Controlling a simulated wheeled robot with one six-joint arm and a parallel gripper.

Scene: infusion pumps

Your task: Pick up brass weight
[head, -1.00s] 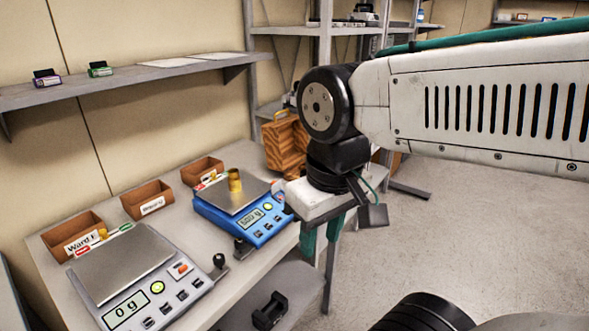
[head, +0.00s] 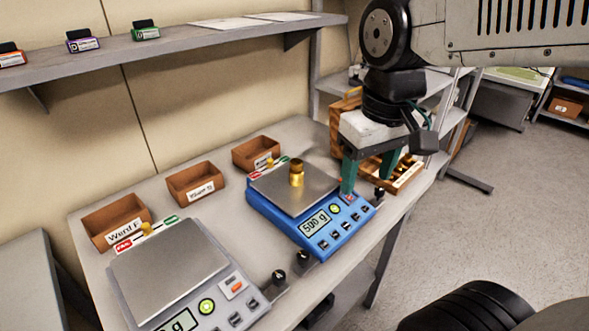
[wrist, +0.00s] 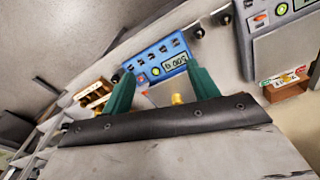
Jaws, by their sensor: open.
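The brass weight (head: 297,174) stands upright on the metal plate of the blue scale (head: 338,238), whose display reads 500 g. In the wrist view the top of the brass weight (wrist: 177,99) shows just beyond the gripper's dark edge, between the two fingers; its lower part is hidden. My gripper (head: 368,176) has green fingers, spread open and empty. In the head view it hangs to the right of the weight, by the right side of the blue scale. The fingers also show in the wrist view (wrist: 163,88).
A grey scale (head: 168,265) stands at the front left of the table. Three brown bins (head: 195,182) line the back, with small red and green labels before them. A wooden crate (head: 405,176) is behind the gripper. A wall shelf (head: 180,45) runs above the table.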

